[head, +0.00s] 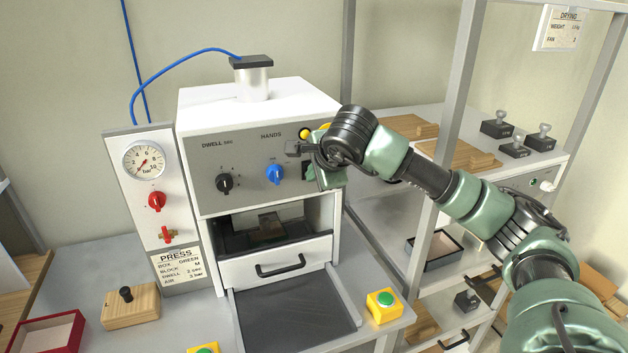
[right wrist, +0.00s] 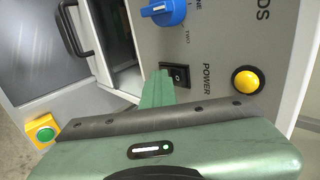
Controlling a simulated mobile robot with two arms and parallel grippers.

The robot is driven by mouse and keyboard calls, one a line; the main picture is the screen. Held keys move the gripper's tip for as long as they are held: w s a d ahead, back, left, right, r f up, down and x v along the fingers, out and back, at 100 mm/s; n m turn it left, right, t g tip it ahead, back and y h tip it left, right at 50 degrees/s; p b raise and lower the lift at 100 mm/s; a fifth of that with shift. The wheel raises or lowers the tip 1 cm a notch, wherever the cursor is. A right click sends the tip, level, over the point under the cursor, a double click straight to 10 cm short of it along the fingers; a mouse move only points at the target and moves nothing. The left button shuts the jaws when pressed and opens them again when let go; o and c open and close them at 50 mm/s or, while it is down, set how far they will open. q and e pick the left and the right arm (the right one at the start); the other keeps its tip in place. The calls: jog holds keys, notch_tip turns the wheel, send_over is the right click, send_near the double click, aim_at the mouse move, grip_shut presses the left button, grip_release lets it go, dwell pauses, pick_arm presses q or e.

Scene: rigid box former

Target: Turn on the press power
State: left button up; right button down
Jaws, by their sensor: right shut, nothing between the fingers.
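The press (head: 260,115) is a white box with a grey front panel. Its power switch (right wrist: 180,77) is a small black rocker marked POWER, clear in the right wrist view and mostly hidden by the gripper in the head view. My right gripper (head: 303,150) is shut and empty in front of the panel's right side. In the right wrist view its green fingertip (right wrist: 158,88) is right beside the switch; I cannot tell whether they touch. A yellow round button or lamp (right wrist: 247,82) sits beside the POWER label and does not look clearly lit. My left gripper is not in view.
A blue knob (head: 275,174) and a black dwell knob (head: 225,183) stick out of the panel. Below is a drawer with a black handle (head: 280,266). A green button on a yellow box (head: 384,305) stands at the right. A grey rack post (head: 458,95) stands near my right arm.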

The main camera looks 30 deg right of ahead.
jog(key=shift+r, duration=0.15)
jog(key=shift+r+p, duration=0.6)
jog(key=shift+r, duration=0.15)
jog(key=shift+s+d+f, duration=0.1)
jog(key=shift+f, duration=0.05)
